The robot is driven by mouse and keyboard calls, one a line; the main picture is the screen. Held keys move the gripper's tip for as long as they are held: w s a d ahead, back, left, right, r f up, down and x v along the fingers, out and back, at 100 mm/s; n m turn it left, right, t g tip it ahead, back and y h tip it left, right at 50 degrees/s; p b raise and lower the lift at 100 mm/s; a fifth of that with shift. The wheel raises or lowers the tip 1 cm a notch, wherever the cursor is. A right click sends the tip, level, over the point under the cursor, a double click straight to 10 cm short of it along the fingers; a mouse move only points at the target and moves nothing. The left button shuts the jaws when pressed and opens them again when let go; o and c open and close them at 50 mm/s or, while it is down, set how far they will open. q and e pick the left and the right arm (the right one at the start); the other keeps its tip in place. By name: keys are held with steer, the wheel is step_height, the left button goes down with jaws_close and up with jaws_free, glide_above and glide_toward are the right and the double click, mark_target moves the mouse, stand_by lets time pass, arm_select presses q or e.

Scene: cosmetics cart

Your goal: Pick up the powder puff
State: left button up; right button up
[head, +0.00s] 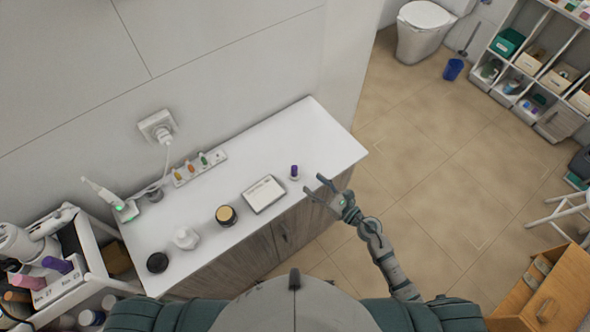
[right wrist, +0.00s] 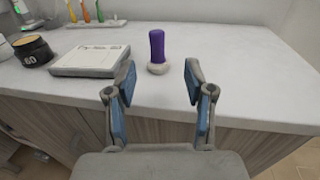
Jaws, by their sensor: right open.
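The powder puff, with a purple handle (head: 294,171) and a pale round base, stands upright on the white counter near its front edge. In the right wrist view the powder puff (right wrist: 157,47) stands beyond the fingertips, roughly centred between them. My right gripper (head: 315,186) is open and empty, just to the right of the puff at the counter's front edge. Its two blue-padded fingers (right wrist: 160,72) point at the puff without touching it. My left gripper is not in view.
A white flat case (head: 264,194) lies left of the puff. A dark jar (head: 226,215), a white jar (head: 186,238) and a black round item (head: 157,262) stand further left. The counter's right end (head: 330,150) is clear.

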mark_target(297, 171)
steer(key=x, duration=0.4)
steer(key=shift+a, duration=0.1)
steer(key=p+x, duration=0.1)
steer(key=x, duration=0.3)
steer(key=shift+w+a+r+p, duration=0.1)
steer(key=shift+w+r+p, duration=0.1)
steer(key=shift+p, duration=0.2)
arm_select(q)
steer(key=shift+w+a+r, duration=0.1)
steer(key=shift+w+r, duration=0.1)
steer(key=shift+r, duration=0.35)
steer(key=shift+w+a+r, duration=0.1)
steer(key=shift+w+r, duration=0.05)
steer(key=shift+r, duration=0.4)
arm_select(e)
steer(key=shift+w+a, duration=0.1)
steer(key=shift+a, duration=0.25)
steer(key=c, duration=0.7)
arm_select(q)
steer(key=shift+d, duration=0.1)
arm_select(e)
jaws_close()
